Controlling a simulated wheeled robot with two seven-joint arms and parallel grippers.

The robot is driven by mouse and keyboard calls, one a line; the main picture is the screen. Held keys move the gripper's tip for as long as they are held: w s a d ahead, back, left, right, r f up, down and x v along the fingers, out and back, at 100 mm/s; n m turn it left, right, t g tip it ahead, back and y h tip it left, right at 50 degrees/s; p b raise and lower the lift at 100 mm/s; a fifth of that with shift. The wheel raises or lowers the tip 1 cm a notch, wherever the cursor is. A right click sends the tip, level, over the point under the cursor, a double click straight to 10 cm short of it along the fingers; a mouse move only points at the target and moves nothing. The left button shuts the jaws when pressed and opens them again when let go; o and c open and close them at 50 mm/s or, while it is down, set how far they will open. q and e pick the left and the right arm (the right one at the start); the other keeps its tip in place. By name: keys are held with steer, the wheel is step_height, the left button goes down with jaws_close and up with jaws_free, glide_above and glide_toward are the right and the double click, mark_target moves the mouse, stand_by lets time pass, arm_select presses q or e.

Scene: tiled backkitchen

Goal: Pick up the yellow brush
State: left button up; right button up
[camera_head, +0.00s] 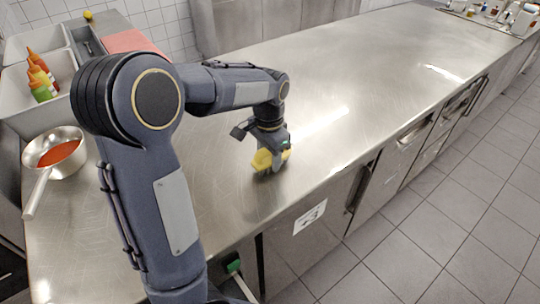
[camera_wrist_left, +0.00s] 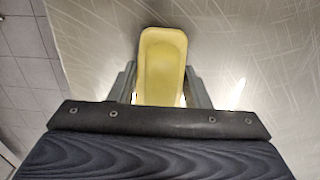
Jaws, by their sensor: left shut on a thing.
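The yellow brush (camera_head: 262,160) is at the steel counter's front part in the head view, under my left gripper (camera_head: 270,150). In the left wrist view the brush (camera_wrist_left: 162,65) shows as a long yellow piece between the two fingers of my left gripper (camera_wrist_left: 160,88). The gripper is shut on it. The brush's lower side is hidden, and I cannot tell whether it touches the counter. My right gripper is not in view.
The steel counter (camera_head: 330,110) is clear around the brush. A pan with red sauce (camera_head: 58,153) and a bin with sauce bottles (camera_head: 42,78) stand at the left. Small items (camera_head: 500,12) stand at the far right. Drawers line the counter's front.

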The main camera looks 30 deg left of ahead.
arm_select(q)
steer(key=shift+r, duration=0.4)
step_height(320, 180, up, 2)
steer(key=shift+r, duration=0.2)
steer(key=s+d+r, duration=0.5)
steer(key=d+r, duration=0.4)
steer(key=d, duration=0.4)
steer(key=shift+r, duration=0.3)
